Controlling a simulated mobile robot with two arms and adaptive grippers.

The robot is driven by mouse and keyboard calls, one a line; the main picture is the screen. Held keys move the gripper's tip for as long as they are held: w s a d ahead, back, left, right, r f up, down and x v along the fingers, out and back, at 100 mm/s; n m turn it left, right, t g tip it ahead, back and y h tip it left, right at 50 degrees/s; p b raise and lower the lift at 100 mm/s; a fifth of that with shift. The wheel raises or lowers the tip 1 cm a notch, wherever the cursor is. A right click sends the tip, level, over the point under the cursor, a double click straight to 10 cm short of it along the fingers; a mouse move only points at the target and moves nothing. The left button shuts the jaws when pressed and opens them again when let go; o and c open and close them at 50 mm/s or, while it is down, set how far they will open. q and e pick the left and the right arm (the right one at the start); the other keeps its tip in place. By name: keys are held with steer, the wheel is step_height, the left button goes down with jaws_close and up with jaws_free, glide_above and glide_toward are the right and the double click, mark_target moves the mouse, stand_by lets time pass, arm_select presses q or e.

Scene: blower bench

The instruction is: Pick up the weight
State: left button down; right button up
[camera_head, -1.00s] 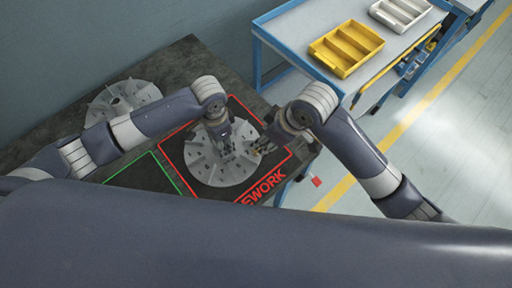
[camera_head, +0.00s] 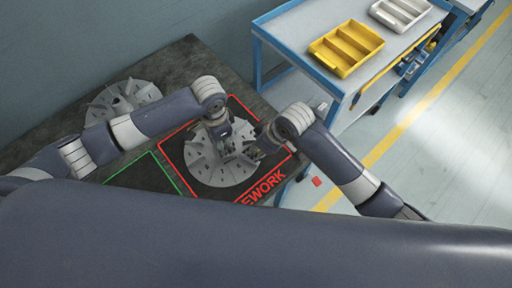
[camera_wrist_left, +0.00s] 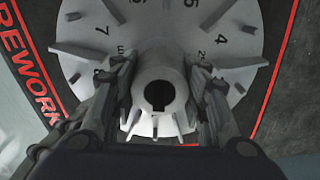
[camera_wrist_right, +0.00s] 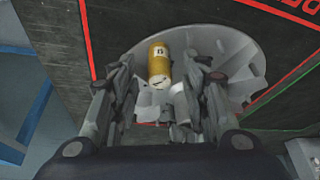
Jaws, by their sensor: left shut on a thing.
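The weight is a brass-coloured cylinder (camera_wrist_right: 158,62) with a dark mark, seen between the fingers of my right gripper (camera_wrist_right: 160,75) in the right wrist view. Gaps show on both sides of it, and the gripper is open. I cannot tell whether the weight rests on the impeller. The grey finned impeller (camera_head: 212,172) lies on the red-outlined rework area. My left gripper (camera_wrist_left: 161,75) is shut on the impeller's central hub (camera_wrist_left: 160,68), one finger on each side. In the head view, my right gripper (camera_head: 264,142) is at the impeller's right edge and the weight is not clear.
A second finned impeller (camera_head: 122,100) lies on the dark bench at the back left. A green-outlined area (camera_head: 148,172) is left of the red one. A blue trolley (camera_head: 300,30) beyond the bench holds a yellow divided tray (camera_head: 346,48) and a white tray (camera_head: 400,12).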

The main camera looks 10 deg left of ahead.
arm_select(q)
steer(key=shift+s+f, duration=0.25)
steer(key=shift+s, duration=0.05)
arm_select(e)
steer(key=c, duration=0.5)
steer(key=shift+c, duration=0.3)
step_height(320, 180, up, 10)
steer(key=shift+r, duration=2.25)
arm_select(q)
steer(key=c, duration=0.8)
jaws_free()
steer(key=shift+w, duration=0.1)
steer(key=shift+c, duration=0.2)
steer(key=shift+w+r, duration=0.1)
